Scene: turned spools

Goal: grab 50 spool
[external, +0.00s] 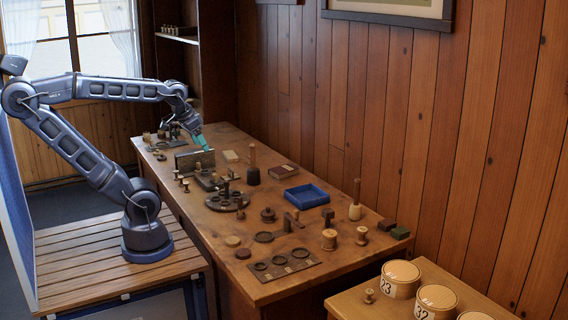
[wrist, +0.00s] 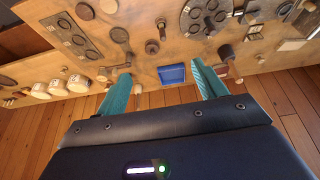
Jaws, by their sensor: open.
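Several turned wooden spools stand on the long wooden table. I cannot read a 50 on any spool. My gripper (external: 205,143) is over the far half of the table, with teal fingers pointing down. In the wrist view my gripper (wrist: 160,75) has its fingers wide apart and nothing between them at the tips.
A blue tray (external: 306,195) sits mid-table. A dark plate with round recesses (external: 283,266) lies near the front, a round rack (external: 228,201) farther back. A handled dark block (external: 253,172) stands by the wall. Tubs numbered 23 (external: 400,280) and 32 (external: 436,300) stand on a side table.

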